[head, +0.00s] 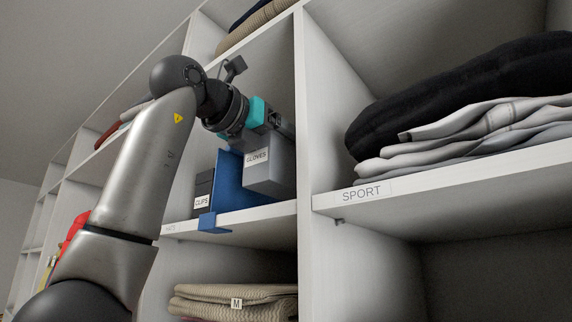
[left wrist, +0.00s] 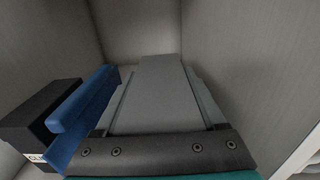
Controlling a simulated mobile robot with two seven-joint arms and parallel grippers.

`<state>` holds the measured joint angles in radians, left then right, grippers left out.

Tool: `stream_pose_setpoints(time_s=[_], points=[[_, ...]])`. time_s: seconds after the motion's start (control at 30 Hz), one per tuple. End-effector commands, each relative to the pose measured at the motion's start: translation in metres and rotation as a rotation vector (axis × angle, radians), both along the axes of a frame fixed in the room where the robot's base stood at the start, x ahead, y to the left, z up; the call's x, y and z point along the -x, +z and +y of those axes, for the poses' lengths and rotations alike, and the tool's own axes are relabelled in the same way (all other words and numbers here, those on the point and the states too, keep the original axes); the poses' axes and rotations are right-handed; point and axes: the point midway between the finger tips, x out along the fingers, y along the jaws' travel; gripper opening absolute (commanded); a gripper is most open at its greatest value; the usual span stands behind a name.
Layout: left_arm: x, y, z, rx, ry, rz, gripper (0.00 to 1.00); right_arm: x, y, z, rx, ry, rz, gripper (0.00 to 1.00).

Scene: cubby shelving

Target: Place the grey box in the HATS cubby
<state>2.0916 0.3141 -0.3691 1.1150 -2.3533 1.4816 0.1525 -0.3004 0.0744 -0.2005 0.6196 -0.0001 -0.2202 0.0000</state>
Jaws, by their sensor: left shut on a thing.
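The grey box (head: 268,174), labelled GLOVES, is inside the cubby whose faint edge label seems to read HATS (head: 170,228). It is between a blue divider (head: 229,184) and the cubby's right wall. My left gripper (head: 279,128) is shut on the box from above and in front. In the left wrist view, the grey box (left wrist: 158,92) lies ahead of the gripper, with the blue divider (left wrist: 84,115) to its left. I cannot tell whether the box's underside touches the shelf. My right gripper is not in view.
A dark box (head: 203,189) with a white label stands left of the blue divider. The SPORT cubby (head: 440,190) to the right holds folded clothes (head: 470,110). Folded beige cloth (head: 235,302) lies in the cubby below. An upright panel (head: 310,150) separates the columns.

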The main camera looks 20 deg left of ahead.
Motion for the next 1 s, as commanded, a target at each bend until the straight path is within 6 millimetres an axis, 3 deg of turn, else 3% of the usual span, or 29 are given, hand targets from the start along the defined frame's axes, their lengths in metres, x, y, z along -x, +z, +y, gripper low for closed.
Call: stream_pose_setpoints(time_s=[0.5, 0.93, 0.97, 1.0], points=[[0.001, -0.034, 0.000, 0.001, 0.000, -0.004, 0.00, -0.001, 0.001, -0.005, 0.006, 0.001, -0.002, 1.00], [0.001, -0.039, 0.001, 0.001, 0.001, -0.004, 0.00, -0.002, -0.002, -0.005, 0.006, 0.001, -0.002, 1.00], [0.001, -0.039, 0.000, 0.000, 0.000, -0.001, 0.74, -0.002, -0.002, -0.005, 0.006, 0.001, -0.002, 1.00], [0.001, -0.039, 0.000, 0.000, 0.000, -0.001, 0.79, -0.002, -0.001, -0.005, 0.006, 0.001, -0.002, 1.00]])
